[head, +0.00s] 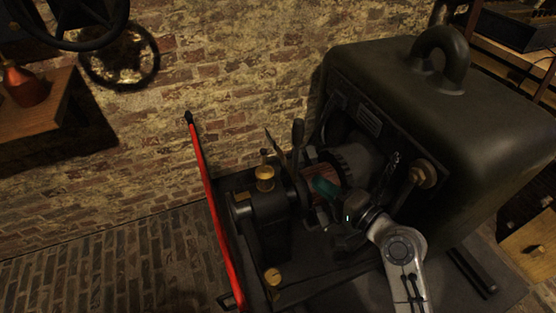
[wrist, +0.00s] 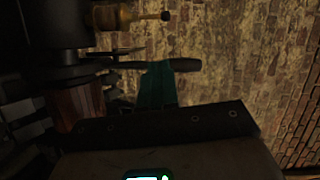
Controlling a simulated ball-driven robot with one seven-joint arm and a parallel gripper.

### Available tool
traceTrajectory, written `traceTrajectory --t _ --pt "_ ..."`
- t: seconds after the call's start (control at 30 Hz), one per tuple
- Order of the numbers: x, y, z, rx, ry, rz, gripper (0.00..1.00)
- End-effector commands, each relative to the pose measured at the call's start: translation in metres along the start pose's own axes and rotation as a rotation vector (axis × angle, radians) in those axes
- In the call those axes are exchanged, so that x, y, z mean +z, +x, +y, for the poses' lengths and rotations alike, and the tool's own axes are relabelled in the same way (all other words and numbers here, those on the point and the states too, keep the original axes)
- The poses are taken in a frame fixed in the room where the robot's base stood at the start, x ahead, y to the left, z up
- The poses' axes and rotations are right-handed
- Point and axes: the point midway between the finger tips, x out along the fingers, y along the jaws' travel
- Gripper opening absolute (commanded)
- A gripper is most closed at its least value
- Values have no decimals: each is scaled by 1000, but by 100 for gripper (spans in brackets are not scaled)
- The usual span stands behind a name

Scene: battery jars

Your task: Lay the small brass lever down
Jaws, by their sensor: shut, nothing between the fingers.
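A brass fitting (head: 264,175) stands on the dark machine, with a small stem and knob above it. In the wrist view the brass fitting (wrist: 110,17) shows at the top, with a thin ball-tipped rod (wrist: 150,16). This looks like the small brass lever; its stem stands out from the machine. My gripper (head: 323,186) has teal fingers, in front of the machine's round housing, to the right of the brass fitting. In the wrist view my gripper (wrist: 157,85) is shut and empty, apart from the brass lever. Its fingers are close to a dark handle; I cannot tell if they touch.
The dark upright handle (head: 298,132) rises between my gripper and the brass fitting; it crosses the wrist view (wrist: 185,65). A long red lever (head: 210,205) stands at the left. A large dark casing (head: 460,100) fills the right. Brick wall lies behind.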

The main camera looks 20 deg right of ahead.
Motion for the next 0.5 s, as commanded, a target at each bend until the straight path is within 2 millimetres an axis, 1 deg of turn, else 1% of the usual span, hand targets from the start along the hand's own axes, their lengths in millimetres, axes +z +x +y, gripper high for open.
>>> traceTrajectory --t 0.03,0.13,0.5 --pt "-4 2 -1 -22 25 15 0" --pt "-8 3 -4 -45 50 29 0" --pt "-8 4 -6 -48 52 29 0"
